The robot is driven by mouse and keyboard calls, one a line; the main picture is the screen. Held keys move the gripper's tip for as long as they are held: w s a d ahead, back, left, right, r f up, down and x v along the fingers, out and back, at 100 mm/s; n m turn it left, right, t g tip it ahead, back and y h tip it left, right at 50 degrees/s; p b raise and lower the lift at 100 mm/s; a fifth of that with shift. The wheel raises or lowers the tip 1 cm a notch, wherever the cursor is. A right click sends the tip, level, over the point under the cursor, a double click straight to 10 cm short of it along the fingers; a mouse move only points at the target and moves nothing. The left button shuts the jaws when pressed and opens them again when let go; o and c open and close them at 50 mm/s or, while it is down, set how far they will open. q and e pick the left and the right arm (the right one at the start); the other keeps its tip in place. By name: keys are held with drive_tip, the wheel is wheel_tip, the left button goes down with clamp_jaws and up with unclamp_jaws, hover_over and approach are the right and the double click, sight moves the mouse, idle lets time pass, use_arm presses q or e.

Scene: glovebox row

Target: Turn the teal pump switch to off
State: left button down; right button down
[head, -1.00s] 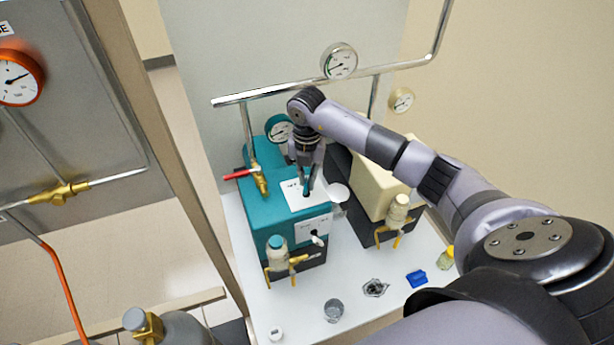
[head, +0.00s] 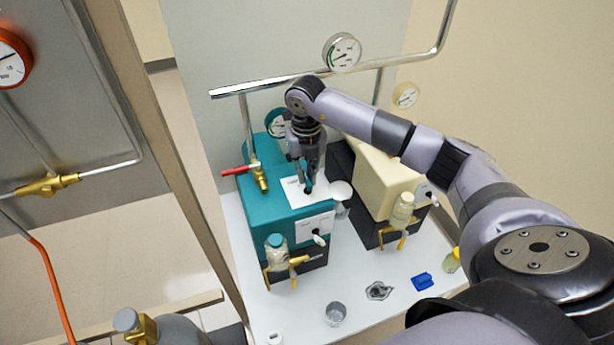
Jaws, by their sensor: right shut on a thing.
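The teal pump (head: 268,207) stands at the left of the white bench top. A white plate (head: 297,197) lies on its top, with a small dark switch (head: 308,190) on it, mostly hidden by my fingers. My right gripper (head: 307,184) points down over this plate and is shut on the switch. Which way the switch is turned cannot be told, and the plate's marks are too small to read. A second white plate (head: 314,226) with a pale lever is on the pump's front. My left gripper is not in view.
A cream pump (head: 382,178) stands close to the right. A glass beaker (head: 335,312), a foil-like piece (head: 379,291) and a blue block (head: 423,282) lie along the bench front.

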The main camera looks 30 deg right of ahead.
sight(306, 177)
drive_tip(key=shift+r+n, duration=0.1)
drive_tip(key=shift+n, duration=0.3)
drive_tip(key=c, duration=1.7)
unclamp_jaws()
wheel_tip(306, 177, up, 12)
drive_tip(key=shift+f, duration=0.1)
